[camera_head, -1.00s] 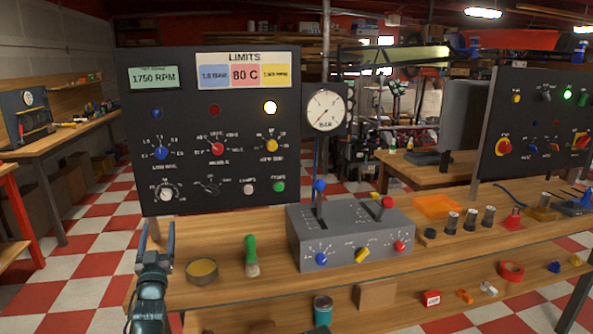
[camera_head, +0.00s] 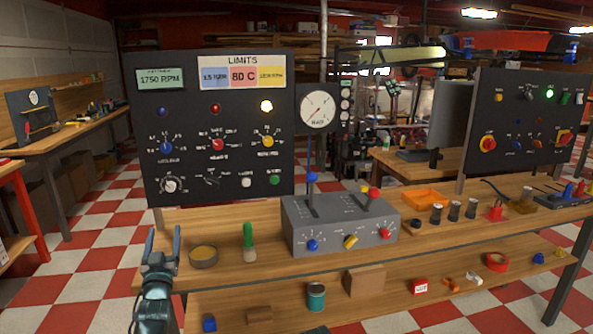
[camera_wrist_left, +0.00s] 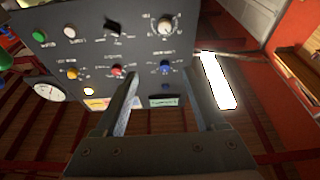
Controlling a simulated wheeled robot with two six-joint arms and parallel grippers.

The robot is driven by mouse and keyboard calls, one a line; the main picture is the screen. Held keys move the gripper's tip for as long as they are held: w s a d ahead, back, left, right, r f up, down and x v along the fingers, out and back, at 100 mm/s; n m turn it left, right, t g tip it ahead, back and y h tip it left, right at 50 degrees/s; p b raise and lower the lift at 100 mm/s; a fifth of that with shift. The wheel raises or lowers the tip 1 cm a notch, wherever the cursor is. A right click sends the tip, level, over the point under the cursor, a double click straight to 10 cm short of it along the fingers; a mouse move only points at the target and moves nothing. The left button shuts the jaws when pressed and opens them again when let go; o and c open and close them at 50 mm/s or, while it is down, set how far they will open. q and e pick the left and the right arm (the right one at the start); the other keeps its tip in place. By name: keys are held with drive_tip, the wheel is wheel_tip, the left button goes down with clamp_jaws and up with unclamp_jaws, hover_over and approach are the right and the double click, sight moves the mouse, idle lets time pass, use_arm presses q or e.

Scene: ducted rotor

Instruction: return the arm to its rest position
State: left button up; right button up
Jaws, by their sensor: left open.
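My left gripper (camera_head: 163,246) stands at the lower left in the head view, fingers pointing up and apart, with nothing between them. It is in front of the bench's left end, left of a round tin (camera_head: 203,257). In the left wrist view, the open fingers (camera_wrist_left: 163,95) point toward the black control panel, which appears upside down. The panel (camera_head: 280,150) carries knobs, a lit yellow lamp and a 1750 RPM display (camera_head: 161,78). My right gripper is not in view.
A grey lever box (camera_head: 345,240) and a green-handled brush (camera_head: 249,242) stand on the bench top (camera_head: 270,258). A round gauge (camera_head: 318,109) is beside the panel. The lower shelf holds a teal can (camera_head: 316,296) and a cardboard box (camera_head: 364,281). Checkered floor is open at the left.

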use_arm(q)
drive_tip(key=d+f+g+p, duration=0.1)
drive_tip(key=d+p, duration=0.1)
drive_tip(key=d, duration=0.1)
drive_tip(key=d+f+g+h+p, duration=0.1)
drive_tip(key=d+g+p, duration=0.1)
drive_tip(key=d, duration=0.1)
drive_tip(key=d+f+m+g+h+p, duration=0.1)
drive_tip(key=d+g+p, duration=0.1)
drive_tip(key=d+p, duration=0.1)
drive_tip(key=shift+w+d+f, duration=0.35)
drive_tip(key=shift+f, duration=0.05)
drive_tip(key=s+d+f+m+g+h+p, duration=0.25)
drive_tip(key=s+d+g+p, duration=0.4)
drive_tip(key=d, duration=0.35)
drive_tip(key=s+d+m+g+p, duration=0.1)
drive_tip(key=s+d+g+p, duration=0.3)
drive_tip(key=s, duration=0.7)
drive_tip(key=s+d+m+g+p, duration=0.2)
drive_tip(key=s+d+g+p, duration=0.3)
drive_tip(key=s, duration=0.5)
drive_tip(key=shift+s+d+r+g+y, duration=0.3)
drive_tip(key=shift+s+d+g+y, duration=0.05)
drive_tip(key=shift+d+y, duration=0.1)
drive_tip(key=shift+w, duration=0.1)
